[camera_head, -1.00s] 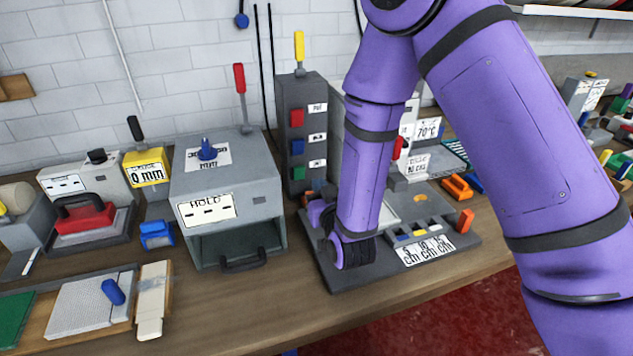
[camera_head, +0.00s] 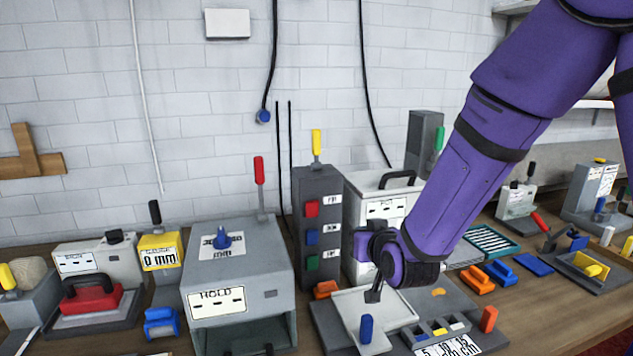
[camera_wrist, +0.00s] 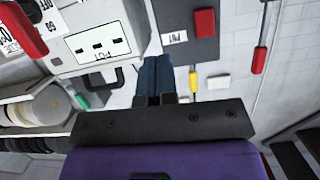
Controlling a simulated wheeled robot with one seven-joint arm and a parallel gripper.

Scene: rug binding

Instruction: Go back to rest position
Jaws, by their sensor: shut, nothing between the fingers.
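My gripper (camera_head: 374,293) hangs in the air above the grey tray station at the middle right of the bench in the head view. It is small and dark there, at the end of my purple arm. In the wrist view my gripper (camera_wrist: 154,98) has its two dark fingers side by side, shut with nothing between them. Beyond the fingers the wrist view shows a pale machine (camera_wrist: 95,45) with a label reading PUT and a dark panel with a red button (camera_wrist: 204,23).
A white tray (camera_head: 385,308) with a blue peg (camera_head: 366,329) lies below my gripper. The dark button tower (camera_head: 318,225) and a white box (camera_head: 375,205) stand close behind. The grey HOLD machine (camera_head: 238,270) is to the left. The air before the wall is free.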

